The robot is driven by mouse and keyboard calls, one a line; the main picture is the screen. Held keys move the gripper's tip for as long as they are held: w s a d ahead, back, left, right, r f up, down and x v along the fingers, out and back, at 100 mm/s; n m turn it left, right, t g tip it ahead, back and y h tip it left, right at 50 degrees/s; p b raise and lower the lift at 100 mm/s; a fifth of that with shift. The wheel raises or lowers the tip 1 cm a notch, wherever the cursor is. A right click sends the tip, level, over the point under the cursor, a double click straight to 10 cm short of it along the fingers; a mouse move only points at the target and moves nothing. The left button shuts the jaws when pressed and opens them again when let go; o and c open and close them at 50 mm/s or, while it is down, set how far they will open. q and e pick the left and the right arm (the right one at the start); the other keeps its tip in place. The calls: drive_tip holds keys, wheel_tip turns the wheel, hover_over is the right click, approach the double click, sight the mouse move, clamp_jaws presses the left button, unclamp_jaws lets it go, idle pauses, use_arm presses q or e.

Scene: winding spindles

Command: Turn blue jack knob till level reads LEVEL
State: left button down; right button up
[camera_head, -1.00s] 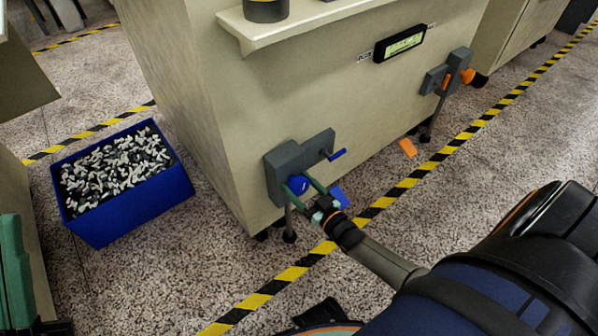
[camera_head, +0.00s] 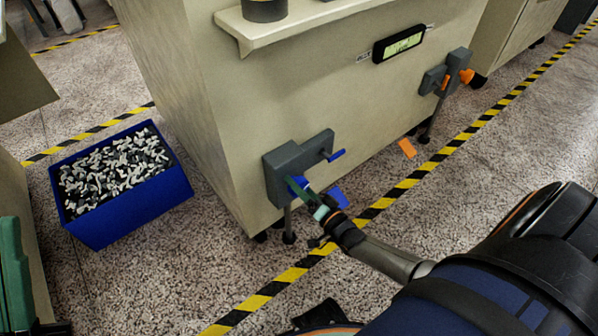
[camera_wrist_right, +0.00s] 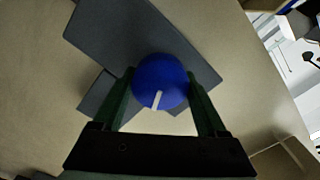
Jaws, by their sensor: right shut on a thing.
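The blue jack knob (camera_head: 298,183) is on the grey jack housing (camera_head: 283,170) low on the machine's near corner. In the right wrist view the round knob (camera_wrist_right: 160,82) sits between the two green fingers, and a white mark on it points down and slightly left. My right gripper (camera_head: 302,188) is shut on the knob, and its fingers partly hide it in the head view. The level display (camera_head: 398,43) is a black box with a pale green screen on the machine's front; its text is too small to read. My left gripper is not in view.
A small blue lever (camera_head: 337,155) sticks out beside the knob, and a blue tag (camera_head: 340,196) is below it. A second jack with an orange knob (camera_head: 466,76) is at the right. A blue bin (camera_head: 130,212) of small parts stands at the left. Striped tape (camera_head: 330,247) crosses the floor.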

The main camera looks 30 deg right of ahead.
drive_tip(key=shift+m, duration=0.9)
drive_tip(key=o, duration=1.3)
drive_tip(key=shift+s, duration=0.1)
drive_tip(key=s+d+p, duration=0.1)
drive_tip(key=s+p, duration=0.2)
drive_tip(key=s, duration=0.9)
drive_tip(key=shift+s, duration=0.15)
